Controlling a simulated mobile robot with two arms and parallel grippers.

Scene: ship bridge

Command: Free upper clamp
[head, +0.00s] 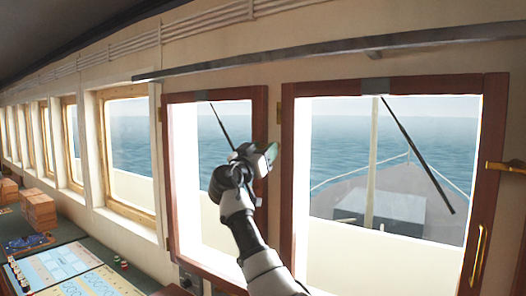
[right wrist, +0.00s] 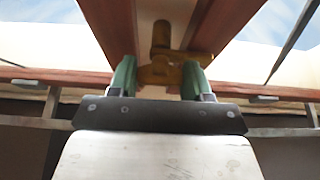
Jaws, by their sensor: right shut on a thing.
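A brass clamp (right wrist: 160,70) sits where two red-brown wooden frame members come close together in the right wrist view. A knob or stem stands up from it and an arm reaches to the right. My right gripper (right wrist: 158,78) has its green fingers on both sides of the clamp and is shut on it. In the head view my right gripper (head: 269,154) is at the right side of the left wooden window frame (head: 260,105). It hides most of the clamp there. My left gripper is not in view.
A second red-brown window frame (head: 288,190) stands close to the right. It has a brass latch (head: 505,168) and a brass handle (head: 477,255) on its right side. A grey rail (head: 330,53) runs above the windows. A console (head: 75,270) lies lower left.

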